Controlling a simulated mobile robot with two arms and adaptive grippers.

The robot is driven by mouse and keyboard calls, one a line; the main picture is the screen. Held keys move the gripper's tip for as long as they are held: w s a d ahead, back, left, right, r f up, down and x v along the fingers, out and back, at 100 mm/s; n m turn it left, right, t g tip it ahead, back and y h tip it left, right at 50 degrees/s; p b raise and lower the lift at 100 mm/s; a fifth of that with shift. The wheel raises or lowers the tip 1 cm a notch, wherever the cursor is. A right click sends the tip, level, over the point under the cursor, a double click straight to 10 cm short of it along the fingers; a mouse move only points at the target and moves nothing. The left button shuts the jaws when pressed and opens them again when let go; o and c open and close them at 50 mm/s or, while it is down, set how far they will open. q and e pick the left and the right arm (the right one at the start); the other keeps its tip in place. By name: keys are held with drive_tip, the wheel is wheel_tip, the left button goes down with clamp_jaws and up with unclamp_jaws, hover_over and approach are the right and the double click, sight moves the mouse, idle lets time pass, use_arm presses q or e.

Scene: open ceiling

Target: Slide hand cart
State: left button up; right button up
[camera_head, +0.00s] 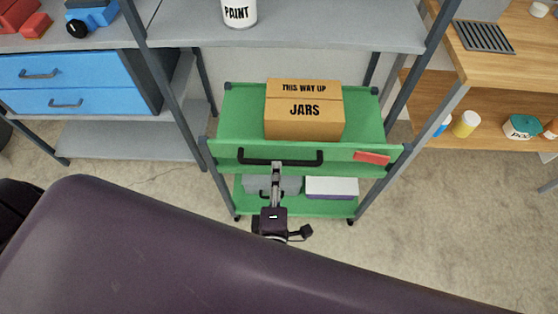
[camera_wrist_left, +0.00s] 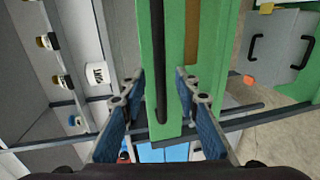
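The green hand cart (camera_head: 235,125) stands upright under the grey shelving, with a black handle (camera_head: 303,163) on its near side. My left gripper (camera_head: 277,168) reaches the handle near its middle. In the left wrist view the two blue-padded fingers of my left gripper (camera_wrist_left: 160,88) are spread apart. The dark handle (camera_wrist_left: 161,65) lies between them, with gaps visible on both sides. A cardboard box marked JARS (camera_head: 304,120) sits on the cart's top tray. My right gripper is not in view.
The lower cart tray holds a grey box (camera_head: 287,184) and a white-topped item (camera_head: 332,186). Shelf posts stand close on both sides of the cart. Blue drawers (camera_head: 60,85) are at left, and a wooden bench (camera_head: 520,55) is at right. Bare floor (camera_head: 440,200) shows at right.

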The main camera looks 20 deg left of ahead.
use_arm(q)
drive_tip(key=x, duration=0.5)
clamp_jaws()
idle(0.3)
